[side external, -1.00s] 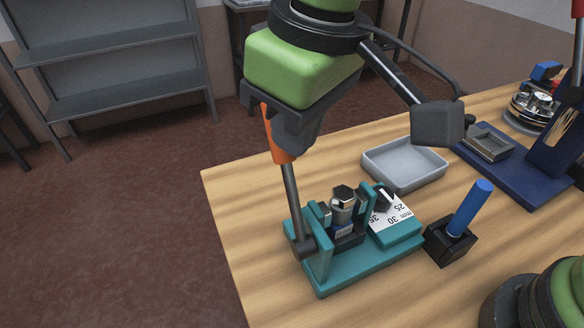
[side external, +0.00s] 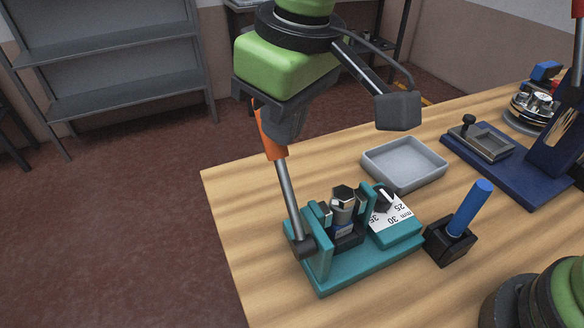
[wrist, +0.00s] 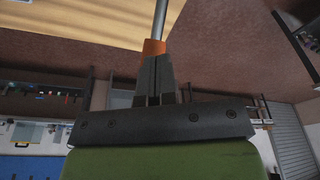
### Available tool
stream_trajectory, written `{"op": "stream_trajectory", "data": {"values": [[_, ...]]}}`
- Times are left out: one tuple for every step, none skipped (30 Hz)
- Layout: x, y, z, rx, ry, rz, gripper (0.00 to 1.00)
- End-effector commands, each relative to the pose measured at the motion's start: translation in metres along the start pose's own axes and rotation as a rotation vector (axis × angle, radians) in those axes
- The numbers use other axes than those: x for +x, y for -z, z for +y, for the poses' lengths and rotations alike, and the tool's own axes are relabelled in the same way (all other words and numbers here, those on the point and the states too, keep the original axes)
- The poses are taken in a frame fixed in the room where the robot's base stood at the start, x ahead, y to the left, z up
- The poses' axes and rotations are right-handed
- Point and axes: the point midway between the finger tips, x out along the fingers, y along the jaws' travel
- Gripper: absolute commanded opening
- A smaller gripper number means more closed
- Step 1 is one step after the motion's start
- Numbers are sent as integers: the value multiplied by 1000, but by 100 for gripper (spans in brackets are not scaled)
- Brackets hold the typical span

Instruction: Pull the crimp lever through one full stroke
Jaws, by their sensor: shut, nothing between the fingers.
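The crimp lever (side external: 284,185) is a grey rod with an orange grip (side external: 269,135), hinged at the left end of a teal crimp fixture (side external: 335,280). It leans up and to the left. My gripper (side external: 286,135) is shut and empty, right against or very close to the orange grip; I cannot tell whether they touch. In the wrist view the dark fingers (wrist: 155,92) are together, with the orange grip (wrist: 154,47) just beyond their tips. A metal hex-topped part (side external: 343,200) stands in the fixture, beside a white mm scale (side external: 393,222).
A black holder with a blue-handled tool (side external: 468,210) stands right of the fixture. An empty grey tray (side external: 405,183) lies behind it. A blue base with another fixture (side external: 520,178) is at the right. The wooden table's left edge is close to the lever; open floor lies beyond.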

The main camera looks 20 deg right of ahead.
Motion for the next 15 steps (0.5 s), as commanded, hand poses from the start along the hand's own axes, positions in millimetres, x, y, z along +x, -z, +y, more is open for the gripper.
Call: {"op": "stream_trajectory", "data": {"values": [[1, 1, 1, 1, 0, 0, 0], [1, 1, 1, 1, 0, 0, 0], [1, 1, 1, 0, 0, 0, 0], [1, 1, 1, 0, 0, 0, 0], [1, 1, 1, 0, 0, 0, 0], [1, 1, 1, 1, 0, 0, 0], [1, 1, 1, 1, 0, 0, 0], [1, 1, 1, 1, 0, 0, 0], [1, 1, 1, 1, 0, 0, 0], [1, 1, 1, 1, 0, 0, 0], [1, 2, 1, 1, 0, 0, 0], [2, 2, 2, 1, 0, 0, 0], [2, 3, 2, 2, 0, 0, 0], [3, 4, 3, 2, 0, 0, 0], [4, 5, 3, 3, -1, 0, 0]]}}
